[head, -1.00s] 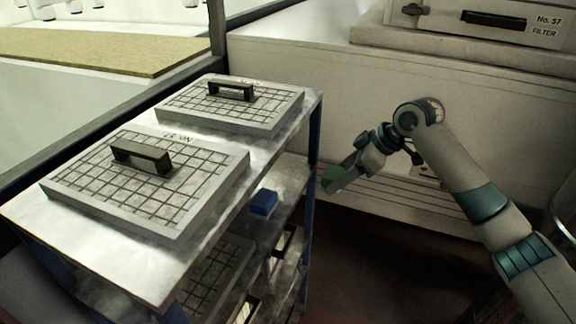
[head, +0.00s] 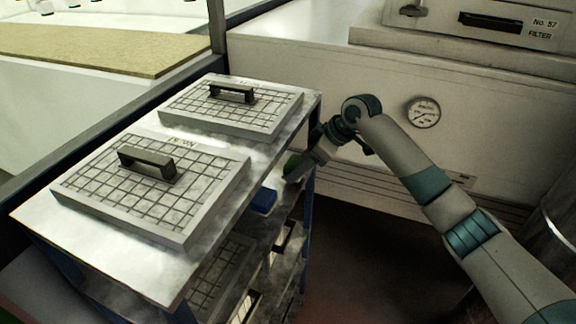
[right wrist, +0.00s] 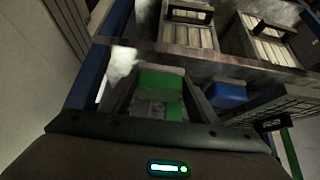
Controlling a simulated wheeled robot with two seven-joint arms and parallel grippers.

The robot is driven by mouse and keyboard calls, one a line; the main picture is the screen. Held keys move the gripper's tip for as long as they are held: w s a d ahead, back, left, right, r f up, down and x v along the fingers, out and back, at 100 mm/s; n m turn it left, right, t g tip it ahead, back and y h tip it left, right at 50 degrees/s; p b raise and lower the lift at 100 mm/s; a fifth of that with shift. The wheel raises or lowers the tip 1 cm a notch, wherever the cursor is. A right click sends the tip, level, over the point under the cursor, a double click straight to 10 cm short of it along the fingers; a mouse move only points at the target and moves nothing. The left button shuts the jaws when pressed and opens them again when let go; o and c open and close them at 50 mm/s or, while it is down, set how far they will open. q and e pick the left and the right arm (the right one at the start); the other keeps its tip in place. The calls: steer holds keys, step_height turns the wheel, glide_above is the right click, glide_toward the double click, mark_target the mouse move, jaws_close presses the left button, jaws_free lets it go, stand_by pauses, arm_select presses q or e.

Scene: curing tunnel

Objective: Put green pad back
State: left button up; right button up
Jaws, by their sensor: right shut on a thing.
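The green pad (head: 291,166) is between the fingers of my right gripper (head: 296,172), at the right-hand edge of the cart's shelf below its top. The gripper is shut on the pad. In the right wrist view the green pad (right wrist: 158,86) shows between the two dark fingers, at the shelf. A blue pad (head: 263,200) lies on that shelf, nearer the camera; it also shows in the right wrist view (right wrist: 229,95), just right of the gripper. The cart's top partly hides the shelf. My left gripper is not in view.
The cart top (head: 50,215) carries two gridded filter panels with dark handles, a near one (head: 110,195) and a far one (head: 270,110). More framed filters stand lower in the cart. A pale housing wall with a round gauge (head: 424,112) is behind my right arm.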

mark_target(294, 161)
steer(key=shift+w+a+r, duration=0.15)
steer(key=shift+a, duration=0.35)
steer(key=shift+w+a+f+p, duration=0.2)
steer(key=shift+w+a+p, duration=0.1)
steer(key=shift+a+p, duration=0.3)
steer(key=shift+w+a+f+p, duration=0.15)
steer(key=shift+w+a+p, duration=0.1)
steer(key=shift+a+p, duration=0.3)
steer(key=shift+f, duration=0.5)
steer(key=shift+f, duration=0.35)
